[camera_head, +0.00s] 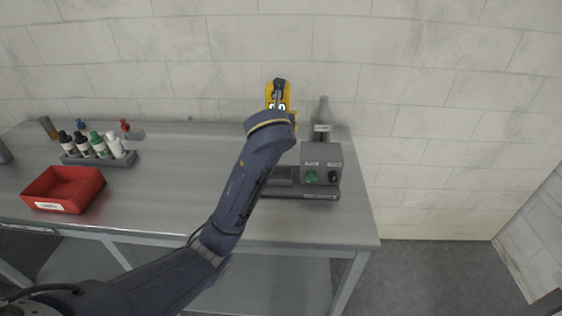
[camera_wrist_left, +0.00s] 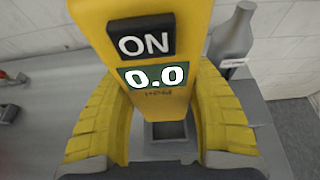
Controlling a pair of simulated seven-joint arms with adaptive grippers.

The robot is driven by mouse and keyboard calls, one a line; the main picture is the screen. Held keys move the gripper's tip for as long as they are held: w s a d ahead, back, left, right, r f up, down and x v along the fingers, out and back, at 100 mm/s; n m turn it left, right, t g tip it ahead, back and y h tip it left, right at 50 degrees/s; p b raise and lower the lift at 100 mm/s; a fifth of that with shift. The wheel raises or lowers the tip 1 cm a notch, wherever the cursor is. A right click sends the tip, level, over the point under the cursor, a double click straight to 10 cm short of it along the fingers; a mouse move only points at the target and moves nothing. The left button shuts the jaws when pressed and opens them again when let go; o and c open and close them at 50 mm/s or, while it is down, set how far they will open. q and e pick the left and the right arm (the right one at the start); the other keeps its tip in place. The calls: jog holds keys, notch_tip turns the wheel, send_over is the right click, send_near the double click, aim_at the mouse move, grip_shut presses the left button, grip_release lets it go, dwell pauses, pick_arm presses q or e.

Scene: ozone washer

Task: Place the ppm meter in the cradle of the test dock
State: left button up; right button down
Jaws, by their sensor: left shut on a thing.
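The ppm meter (camera_wrist_left: 150,75) is yellow, with a black ON label and a display reading 0.0. My left gripper (camera_wrist_left: 160,112) is shut on it, one yellow finger on each side. In the head view the meter (camera_head: 270,92) is raised above the back of the table, partly hidden by my gripper (camera_head: 279,104). The test dock (camera_head: 318,192) is dark grey, with a control box at its right; my arm hides part of its left side. In the wrist view a square dark recess, seemingly the cradle (camera_wrist_left: 168,131), shows below the meter. My right gripper is not in view.
The control box (camera_head: 322,155) has a green and a black knob. A grey bottle (camera_head: 323,112) stands behind it, near the table's right edge. A red tray (camera_head: 65,188) and a rack of small bottles (camera_head: 98,158) stand at the left. The table between them and my arm is clear.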

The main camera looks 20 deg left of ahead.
pick_arm(q)
notch_tip(320, 180, down, 14)
jog(key=shift+f, duration=0.1)
dwell(0.5)
jog(key=o, duration=1.3)
jog(key=shift+f, duration=0.1)
jog(key=shift+r, duration=0.2)
jog(key=v, duration=1.2)
jog(key=shift+s+f, duration=0.1)
